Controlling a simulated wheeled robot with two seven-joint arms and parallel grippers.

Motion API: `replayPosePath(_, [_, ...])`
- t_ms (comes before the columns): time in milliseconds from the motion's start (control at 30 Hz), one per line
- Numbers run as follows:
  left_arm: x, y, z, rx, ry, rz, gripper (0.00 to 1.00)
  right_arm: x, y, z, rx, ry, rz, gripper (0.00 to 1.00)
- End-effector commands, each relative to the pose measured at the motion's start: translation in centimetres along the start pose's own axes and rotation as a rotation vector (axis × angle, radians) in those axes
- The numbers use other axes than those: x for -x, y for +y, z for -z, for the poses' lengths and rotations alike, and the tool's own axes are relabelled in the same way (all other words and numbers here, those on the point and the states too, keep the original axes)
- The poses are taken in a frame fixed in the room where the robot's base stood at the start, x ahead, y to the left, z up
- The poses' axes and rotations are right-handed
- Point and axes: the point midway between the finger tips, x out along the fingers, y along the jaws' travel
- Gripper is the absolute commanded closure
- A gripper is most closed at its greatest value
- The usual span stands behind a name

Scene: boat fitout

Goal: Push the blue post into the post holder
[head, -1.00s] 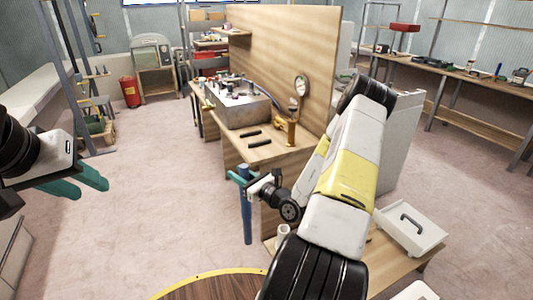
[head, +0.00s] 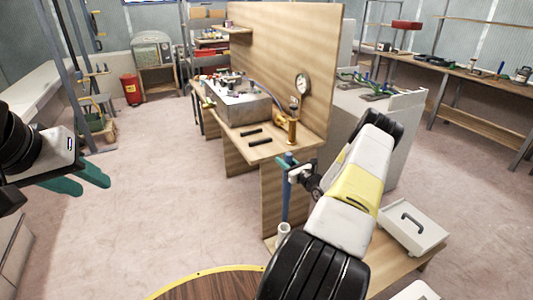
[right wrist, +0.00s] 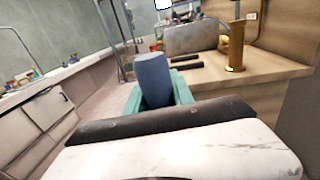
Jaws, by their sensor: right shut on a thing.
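The blue post (head: 286,200) stands about upright in the head view, and my right gripper (head: 288,167) is shut on its upper part. The post's top also shows between the teal fingers in the right wrist view (right wrist: 153,78). The post holder (head: 284,230), a short pale tube, stands at the near end of the low wooden bench. The post's lower end lines up with the holder's mouth; I cannot tell whether it is inside or just above or behind it. My left gripper (head: 86,180) is open and empty at the left, far from the post.
A wooden workbench (head: 281,150) with a tall panel (head: 285,60) stands behind the post. It bears two black bars (head: 255,137), a brass fitting (head: 291,130) and a metal box (head: 240,107). A white tray with a handle (head: 412,228) lies right of my right arm.

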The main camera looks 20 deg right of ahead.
Motion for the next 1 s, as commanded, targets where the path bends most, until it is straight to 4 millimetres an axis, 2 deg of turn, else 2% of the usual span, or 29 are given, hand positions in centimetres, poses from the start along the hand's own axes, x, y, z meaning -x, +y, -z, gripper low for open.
replayPosePath(1000, [0.0,0.0,0.0,0.000,0.000,0.000,0.64,-0.1,0.0,3.5,0.002,-0.003,0.000,1.00])
